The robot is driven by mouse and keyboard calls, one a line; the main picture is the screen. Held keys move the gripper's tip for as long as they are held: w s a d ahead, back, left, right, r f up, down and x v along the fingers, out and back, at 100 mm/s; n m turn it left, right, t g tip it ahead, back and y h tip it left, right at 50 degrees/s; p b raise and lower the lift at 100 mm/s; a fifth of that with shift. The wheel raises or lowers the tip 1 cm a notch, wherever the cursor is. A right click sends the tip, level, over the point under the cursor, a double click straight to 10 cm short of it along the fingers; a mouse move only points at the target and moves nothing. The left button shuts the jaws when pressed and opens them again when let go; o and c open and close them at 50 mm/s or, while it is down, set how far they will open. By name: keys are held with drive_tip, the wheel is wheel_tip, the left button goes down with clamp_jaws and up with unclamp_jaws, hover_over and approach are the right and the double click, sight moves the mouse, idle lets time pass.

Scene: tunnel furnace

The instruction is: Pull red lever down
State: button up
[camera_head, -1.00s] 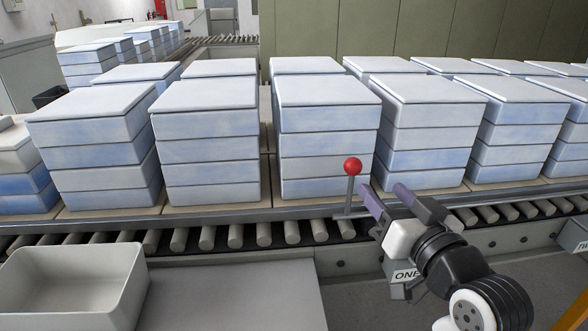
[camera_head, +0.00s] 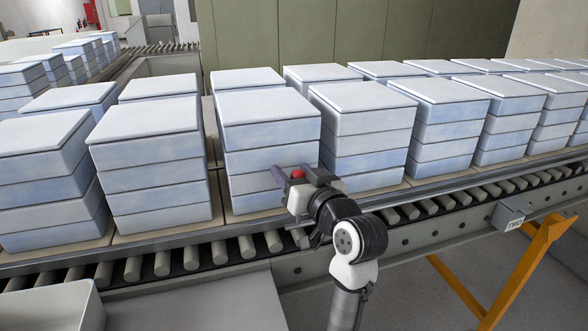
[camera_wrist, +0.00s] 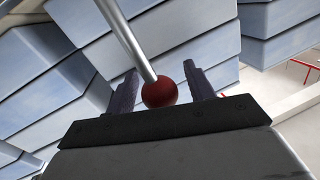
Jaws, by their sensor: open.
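The red lever is a metal rod with a red ball knob (camera_head: 297,174) in front of the stacked boxes at the conveyor's near edge. In the head view my gripper (camera_head: 294,174) is at the knob, and most of the rod is hidden behind my gripper and wrist. In the wrist view the red ball (camera_wrist: 159,93) sits between the two dark fingers of my gripper (camera_wrist: 162,90), with the grey rod (camera_wrist: 128,38) running up and left from it. The fingers are open, with a visible gap on each side of the ball.
Stacks of pale blue boxes (camera_head: 270,135) stand close behind the lever on the roller conveyor (camera_head: 163,262). An open white bin (camera_head: 55,308) is at the lower left.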

drive_tip(key=shift+w+a, duration=0.1)
drive_tip(key=shift+w, duration=0.05)
clamp_jaws()
idle(0.4)
